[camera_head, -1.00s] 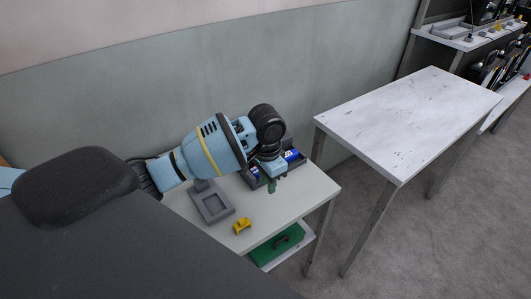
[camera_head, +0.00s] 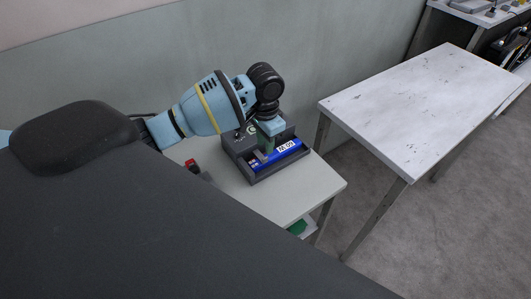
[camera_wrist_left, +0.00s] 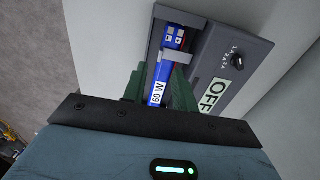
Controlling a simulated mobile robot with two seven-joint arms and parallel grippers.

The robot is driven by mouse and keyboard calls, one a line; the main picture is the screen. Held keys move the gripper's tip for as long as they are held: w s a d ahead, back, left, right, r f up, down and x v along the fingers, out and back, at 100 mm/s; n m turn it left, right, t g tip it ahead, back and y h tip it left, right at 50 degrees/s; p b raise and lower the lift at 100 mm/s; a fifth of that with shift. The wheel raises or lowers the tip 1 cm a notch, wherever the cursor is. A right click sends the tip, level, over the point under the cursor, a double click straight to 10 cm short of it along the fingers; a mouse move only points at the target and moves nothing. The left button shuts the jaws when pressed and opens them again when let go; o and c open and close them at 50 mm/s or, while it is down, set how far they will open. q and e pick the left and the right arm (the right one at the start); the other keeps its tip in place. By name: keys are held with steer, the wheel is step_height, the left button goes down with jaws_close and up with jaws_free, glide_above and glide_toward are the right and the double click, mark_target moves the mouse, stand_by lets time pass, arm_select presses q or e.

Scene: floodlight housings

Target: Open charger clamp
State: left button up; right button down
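The charger (camera_head: 243,146) is a dark grey box on the light table, and it also shows in the left wrist view (camera_wrist_left: 222,88). It has a knob and an OFF label. A blue battery (camera_head: 287,147) with a white label lies in its slot, also in the left wrist view (camera_wrist_left: 166,70). A grey charger clamp (camera_wrist_left: 176,56) crosses the battery. My left gripper (camera_head: 267,148) is over the charger, pointing down. In the left wrist view its green fingers (camera_wrist_left: 158,92) are apart, one on each side of the battery, near the clamp. Contact cannot be told. My right gripper is not in view.
A small red object (camera_head: 191,165) sits left of the charger, partly hidden by my dark body. The light table (camera_head: 300,195) is clear in front of the charger. A larger white table (camera_head: 420,105) stands empty to the right. A wall is behind.

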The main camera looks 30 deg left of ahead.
mark_target(265, 158)
arm_select(q)
step_height(265, 158, down, 6)
steer(key=shift+r, duration=0.1)
stand_by(0.4)
jaws_close()
